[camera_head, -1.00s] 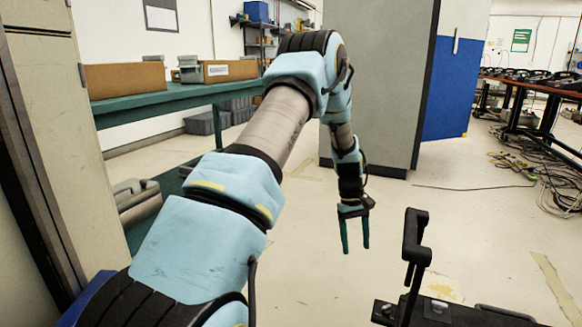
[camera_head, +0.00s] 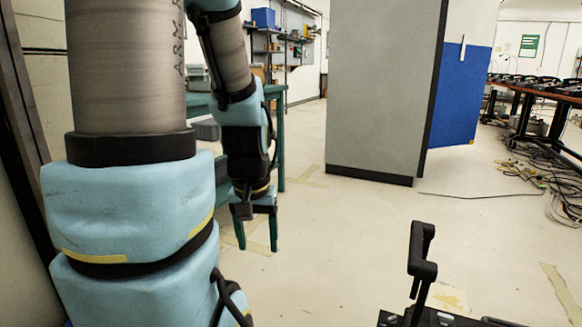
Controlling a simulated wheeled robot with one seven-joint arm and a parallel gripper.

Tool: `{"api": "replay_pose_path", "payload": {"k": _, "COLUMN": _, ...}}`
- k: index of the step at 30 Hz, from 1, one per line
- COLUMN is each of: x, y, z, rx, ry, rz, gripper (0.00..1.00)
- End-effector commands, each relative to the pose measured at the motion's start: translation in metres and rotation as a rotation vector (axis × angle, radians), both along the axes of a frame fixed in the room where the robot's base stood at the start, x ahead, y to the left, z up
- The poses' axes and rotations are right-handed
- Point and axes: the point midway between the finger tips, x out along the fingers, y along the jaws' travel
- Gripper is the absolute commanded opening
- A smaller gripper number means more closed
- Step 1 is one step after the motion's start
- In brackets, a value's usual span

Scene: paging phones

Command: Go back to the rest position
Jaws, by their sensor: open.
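My gripper (camera_head: 257,234) hangs downward left of the picture's middle, over the open floor. Its two dark green fingers stand apart, with nothing between them. My light blue and grey arm rises close in front of the camera on the left and folds down to the gripper. The arm hides much of the workbench behind it.
A green workbench (camera_head: 280,135) stands behind my arm on the left. A tall grey cabinet (camera_head: 385,95) with a blue panel (camera_head: 458,95) stands at centre right. A table (camera_head: 540,92) with several phones is at the far right, with tangled cables (camera_head: 530,175) below. The floor (camera_head: 350,235) between is clear.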

Motion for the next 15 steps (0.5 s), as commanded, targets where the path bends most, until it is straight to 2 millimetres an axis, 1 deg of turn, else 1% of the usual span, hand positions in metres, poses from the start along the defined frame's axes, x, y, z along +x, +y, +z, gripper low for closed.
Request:
{"api": "replay_pose_path", "payload": {"k": 1, "x": 0.000, "y": 0.000, "z": 0.021, "rx": 0.000, "ry": 0.001, "rz": 0.000, "gripper": 0.68}}
{"api": "replay_pose_path", "payload": {"k": 5, "x": 0.000, "y": 0.000, "z": 0.047, "rx": 0.000, "ry": 0.002, "rz": 0.001, "gripper": 0.68}}
{"api": "replay_pose_path", "payload": {"k": 8, "x": 0.000, "y": 0.000, "z": 0.072, "rx": 0.000, "ry": 0.002, "rz": 0.001, "gripper": 0.68}}
{"api": "replay_pose_path", "payload": {"k": 15, "x": 0.001, "y": -0.001, "z": 0.146, "rx": -0.001, "ry": 0.002, "rz": 0.002, "gripper": 0.68}}
